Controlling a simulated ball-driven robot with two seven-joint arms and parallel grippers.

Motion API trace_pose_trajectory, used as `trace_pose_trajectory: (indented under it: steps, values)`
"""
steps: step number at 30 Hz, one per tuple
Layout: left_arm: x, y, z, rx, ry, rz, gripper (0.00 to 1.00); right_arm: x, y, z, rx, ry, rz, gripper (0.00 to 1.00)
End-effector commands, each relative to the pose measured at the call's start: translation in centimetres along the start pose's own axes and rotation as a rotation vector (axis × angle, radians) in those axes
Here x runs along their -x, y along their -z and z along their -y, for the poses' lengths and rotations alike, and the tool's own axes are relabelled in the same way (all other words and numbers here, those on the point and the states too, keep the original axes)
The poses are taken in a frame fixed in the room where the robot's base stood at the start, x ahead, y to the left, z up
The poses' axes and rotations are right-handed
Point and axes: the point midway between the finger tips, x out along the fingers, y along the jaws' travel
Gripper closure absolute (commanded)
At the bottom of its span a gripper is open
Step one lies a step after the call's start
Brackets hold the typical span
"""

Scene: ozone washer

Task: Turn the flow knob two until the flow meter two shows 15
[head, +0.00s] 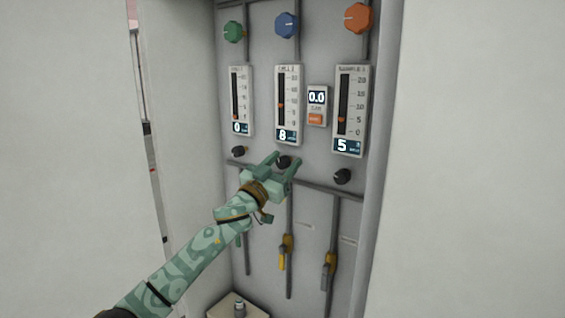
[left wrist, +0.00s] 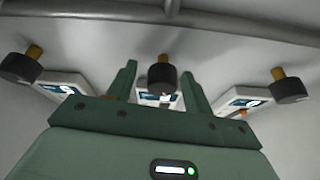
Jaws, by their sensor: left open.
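The flow meter two (head: 288,104) is the middle upright gauge on the grey panel, and its display reads 8. The flow knob two (head: 284,161) is a small black knob just below that meter. My left gripper (head: 284,160) is open, with one finger on each side of the knob in the head view. In the left wrist view the knob (left wrist: 162,77) shows between the two green fingers, with a visible gap to each. My right gripper is not in view.
Left meter (head: 240,101) reads 0 and right meter (head: 351,111) reads 5. Black knobs sit below them, left (head: 238,151) and right (head: 342,176). A small box (head: 317,105) reads 0.0. Pipes and yellow-handled valves (head: 287,254) are below. Pale walls flank the panel.

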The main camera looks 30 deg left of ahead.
Motion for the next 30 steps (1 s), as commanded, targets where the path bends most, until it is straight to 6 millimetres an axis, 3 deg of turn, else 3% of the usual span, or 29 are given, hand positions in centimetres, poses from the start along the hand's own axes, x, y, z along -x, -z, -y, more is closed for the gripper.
trace_pose_trajectory:
  steps: [3, 8, 9, 20, 30]
  values:
    - [0.04, -0.03, 0.01, 0.000, 0.000, 0.000, 0.49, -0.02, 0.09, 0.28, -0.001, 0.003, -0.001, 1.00]
    - [0.05, -0.02, 0.04, 0.000, 0.001, 0.000, 0.91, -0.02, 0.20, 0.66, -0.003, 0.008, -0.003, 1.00]
    - [0.06, -0.02, 0.05, -0.001, 0.001, 0.000, 0.93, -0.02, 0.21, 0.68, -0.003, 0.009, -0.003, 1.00]
    - [0.05, 0.02, 0.15, -0.044, -0.015, -0.001, 0.93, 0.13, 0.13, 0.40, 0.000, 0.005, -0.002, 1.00]
    - [0.01, 0.13, 0.24, -0.262, -0.102, -0.012, 0.93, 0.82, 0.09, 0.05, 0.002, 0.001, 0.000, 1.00]
